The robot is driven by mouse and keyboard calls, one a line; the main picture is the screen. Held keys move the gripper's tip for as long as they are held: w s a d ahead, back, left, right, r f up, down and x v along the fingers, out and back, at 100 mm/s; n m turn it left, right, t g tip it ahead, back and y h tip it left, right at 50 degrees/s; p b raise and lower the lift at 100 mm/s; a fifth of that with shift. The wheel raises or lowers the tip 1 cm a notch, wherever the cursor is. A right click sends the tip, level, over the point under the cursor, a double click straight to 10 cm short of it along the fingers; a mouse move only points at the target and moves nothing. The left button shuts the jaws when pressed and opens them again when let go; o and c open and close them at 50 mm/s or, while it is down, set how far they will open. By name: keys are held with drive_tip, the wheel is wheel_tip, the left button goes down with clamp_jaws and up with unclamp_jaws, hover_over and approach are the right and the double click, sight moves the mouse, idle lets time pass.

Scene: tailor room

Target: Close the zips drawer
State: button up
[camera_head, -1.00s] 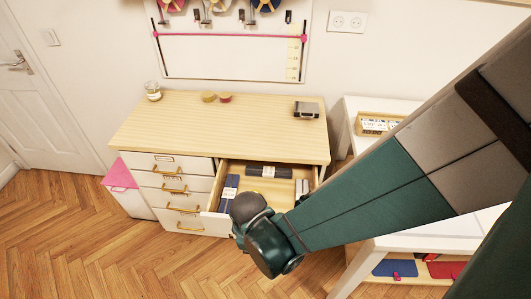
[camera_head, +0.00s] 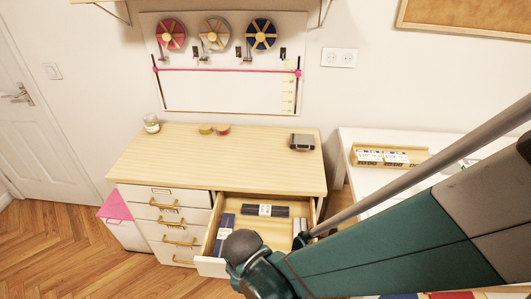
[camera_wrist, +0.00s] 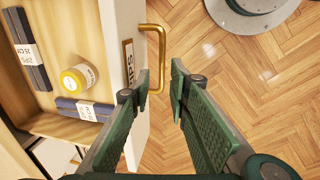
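The zips drawer (camera_head: 210,266) of the wooden-topped cabinet stands pulled out, with zip packs in it. In the wrist view its white front (camera_wrist: 128,22) carries a brass handle (camera_wrist: 161,50) and a label reading ZIPS (camera_wrist: 128,62). My gripper (camera_wrist: 158,80) is open and empty. Its fingers point at the handle, one fingertip on each side of the handle's near end; I cannot tell whether they touch it. My arm hides part of the drawer front in the head view, and the fingers are hidden there.
Closed drawers with brass handles (camera_head: 164,207) are at the left. A white table (camera_head: 352,150) with a wooden tray (camera_head: 410,166) stands at the right.

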clamp_jaws()
drive_tip(key=s+a+r+n+p, duration=0.1)
drive_tip(key=s+a+r+n, duration=0.1)
drive_tip(key=n, duration=0.7)
drive_tip(key=s+a+r+n+p, duration=0.2)
drive_tip(key=r+n, duration=0.3)
drive_tip(key=n, duration=0.4)
drive_tip(key=shift+s+a+r+t, duration=0.35)
drive_tip(key=shift+s+a, duration=0.1)
drive_tip(key=shift+s, duration=0.45)
drive_tip(key=shift+f, duration=0.15)
drive_tip(key=w+f+b, duration=0.4)
drive_tip(key=w+f, duration=0.2)
drive_tip(key=f, duration=0.3)
drive_tip(key=shift+w+f, duration=0.2)
drive_tip(key=shift+w, duration=0.2)
